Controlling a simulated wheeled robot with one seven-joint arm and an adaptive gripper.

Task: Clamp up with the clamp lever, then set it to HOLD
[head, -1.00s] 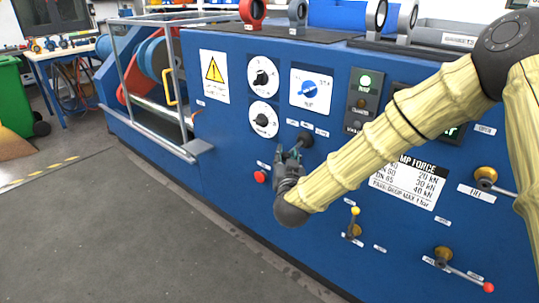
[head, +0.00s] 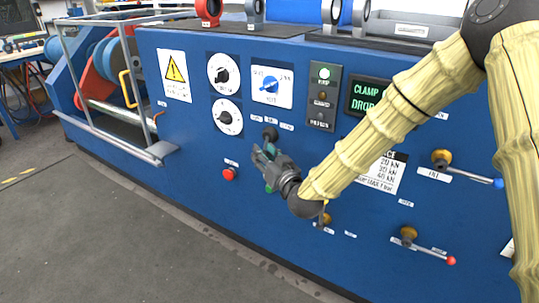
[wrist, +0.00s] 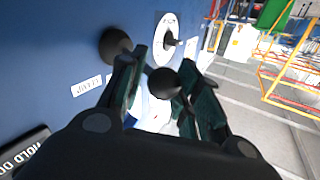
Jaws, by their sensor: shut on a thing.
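The clamp lever shows in the wrist view as a black round hub (wrist: 115,45) on the blue panel, beside a CLAMP label, with a black ball knob (wrist: 165,83). My gripper (wrist: 157,76) has a finger on each side of the lever's knob end and is shut on it. In the head view, my gripper (head: 265,154) is just below the lever's dark hub (head: 270,133); its fingers hide most of the lever. Small labels (head: 286,126) sit beside the hub.
A red button (head: 229,173) lies left of my gripper. A blue-tipped lever (head: 470,175) and a red-tipped lever (head: 428,246) stick out at right. A green-lit display (head: 369,97) reads CLAMP DROP. The floor (head: 110,230) in front is clear.

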